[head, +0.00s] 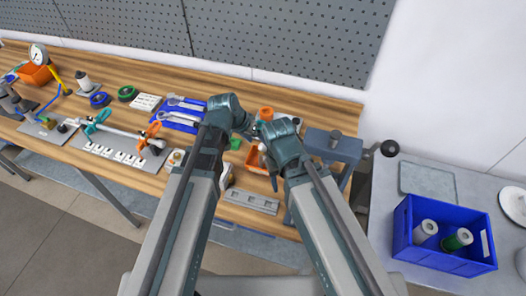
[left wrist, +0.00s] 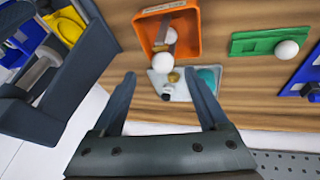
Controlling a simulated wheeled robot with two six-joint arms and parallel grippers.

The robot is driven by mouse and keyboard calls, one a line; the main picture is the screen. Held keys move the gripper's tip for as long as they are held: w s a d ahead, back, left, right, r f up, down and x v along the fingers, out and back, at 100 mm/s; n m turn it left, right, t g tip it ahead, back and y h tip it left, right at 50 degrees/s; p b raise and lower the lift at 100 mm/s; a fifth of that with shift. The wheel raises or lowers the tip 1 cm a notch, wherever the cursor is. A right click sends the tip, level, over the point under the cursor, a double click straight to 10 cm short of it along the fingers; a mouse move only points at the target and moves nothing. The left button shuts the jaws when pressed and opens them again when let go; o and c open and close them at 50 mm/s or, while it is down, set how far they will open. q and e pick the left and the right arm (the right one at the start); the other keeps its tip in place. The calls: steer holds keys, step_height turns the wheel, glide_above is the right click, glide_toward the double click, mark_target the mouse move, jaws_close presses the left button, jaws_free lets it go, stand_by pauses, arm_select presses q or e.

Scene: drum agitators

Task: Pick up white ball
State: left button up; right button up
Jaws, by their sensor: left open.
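In the left wrist view, one white ball (left wrist: 164,62) sits at the near edge of an orange tray (left wrist: 193,46). A second white ball (left wrist: 168,35) lies inside the tray beside a grey bar. A third white ball (left wrist: 287,49) rests on a green plate (left wrist: 250,42) to the right. My left gripper (left wrist: 166,84) is open and empty, with its fingers on either side below the first ball and apart from it. In the head view, my left gripper (head: 250,134) is above the bench, largely hidden by its wrist. My right gripper's jaws are not clear behind its arm.
A pale plate (left wrist: 207,77) with small brass and dark parts lies by the orange tray. The wooden bench (head: 150,178) holds tools and fixtures to the left. A grey vise-like block (head: 333,146) stands to the right. A blue crate (head: 446,258) with spools is at far right.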

mark_target(261, 145)
arm_select(q)
steer(key=shift+w+a+b+x, duration=0.1)
steer(key=shift+b+x, duration=1.1)
steer(key=shift+x, duration=0.1)
steer(key=shift+w+a+b+x, duration=0.15)
steer(key=shift+b+x, duration=1.05)
steer(key=shift+x, duration=0.15)
arm_select(e)
steer(key=shift+f, duration=2.4)
arm_select(q)
steer(key=shift+r, duration=0.1)
arm_select(e)
steer(key=shift+r, duration=0.1)
arm_select(q)
steer(key=shift+s, duration=0.1)
jaws_close()
